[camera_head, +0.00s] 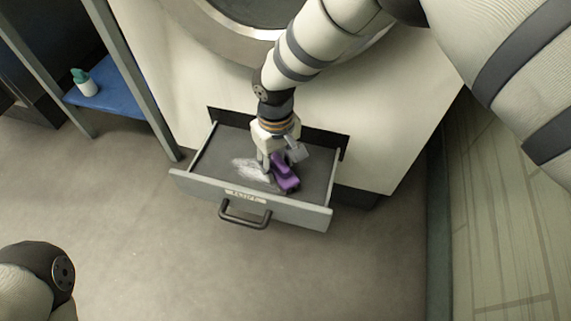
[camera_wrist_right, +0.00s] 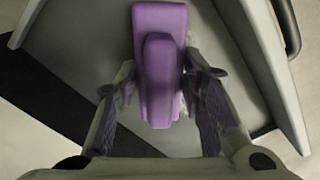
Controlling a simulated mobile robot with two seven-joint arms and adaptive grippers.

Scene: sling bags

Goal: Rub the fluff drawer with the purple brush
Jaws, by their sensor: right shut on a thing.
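The fluff drawer (camera_head: 200,187) is pulled out from the white machine, with a dark handle on its front and a label above it. A patch of pale fluff (camera_head: 247,168) lies on the drawer's grey floor, left of the brush. My right gripper (camera_head: 278,162) reaches down into the drawer and is shut on the purple brush (camera_head: 287,178). In the right wrist view the brush (camera_wrist_right: 159,70) sits between the two fingers (camera_wrist_right: 163,95); its underside is hidden, so I cannot tell whether it touches the floor. My left arm shows at the lower left, but its gripper is out of view.
The white machine (camera_head: 390,130) with a round door stands behind the drawer. At the left, a blue shelf (camera_head: 118,101) holds a bottle with a teal cap (camera_head: 84,82). A wall is on the right. The floor in front of the drawer is clear.

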